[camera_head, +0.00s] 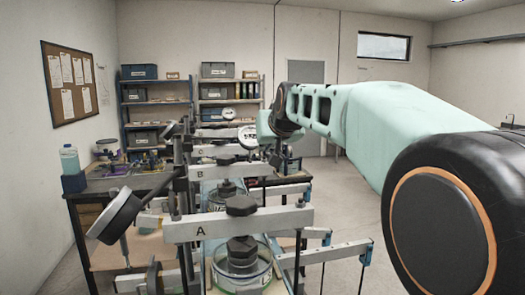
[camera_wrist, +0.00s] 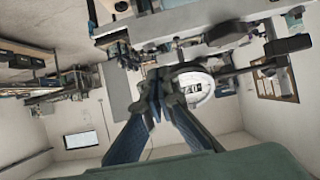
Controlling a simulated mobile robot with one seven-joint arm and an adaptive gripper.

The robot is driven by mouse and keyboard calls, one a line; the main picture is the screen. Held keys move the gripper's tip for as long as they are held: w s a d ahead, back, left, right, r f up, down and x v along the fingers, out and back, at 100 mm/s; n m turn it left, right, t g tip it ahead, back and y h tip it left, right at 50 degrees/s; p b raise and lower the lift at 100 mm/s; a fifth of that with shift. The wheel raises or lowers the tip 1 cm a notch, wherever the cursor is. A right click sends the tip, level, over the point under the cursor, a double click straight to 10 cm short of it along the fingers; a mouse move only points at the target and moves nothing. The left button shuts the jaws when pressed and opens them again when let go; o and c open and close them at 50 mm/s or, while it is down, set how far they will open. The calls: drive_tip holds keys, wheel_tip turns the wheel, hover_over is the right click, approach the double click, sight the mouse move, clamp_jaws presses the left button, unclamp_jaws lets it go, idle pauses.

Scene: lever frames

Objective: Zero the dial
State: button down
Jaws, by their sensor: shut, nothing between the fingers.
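Lever frames with pale beams stand in a row on the bench; the nearest beam (camera_head: 240,224) is marked A and the one behind it (camera_head: 225,171) is marked B. A white-faced dial (camera_head: 248,137) sits beyond beam B, near the end of my arm. In the upside-down wrist view a white dial (camera_wrist: 196,86) is just right of my gripper (camera_wrist: 163,88); I cannot tell whether they touch. My gripper is shut and empty. Another dial (camera_head: 116,215) at the front left is tilted, its face turned mostly away. Needle readings are too small to tell.
Beams, posts and rods crowd the bench around my gripper. A blue-capped bottle (camera_head: 69,158) stands at the left. Shelves with boxes (camera_head: 218,70) line the back wall. The floor at right (camera_head: 335,185) is partly open.

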drive_tip(key=v, duration=0.5)
drive_tip(key=shift+s+a+r+p, duration=0.15)
drive_tip(key=shift+a+r+p, duration=0.15)
drive_tip(key=shift+r, duration=0.2)
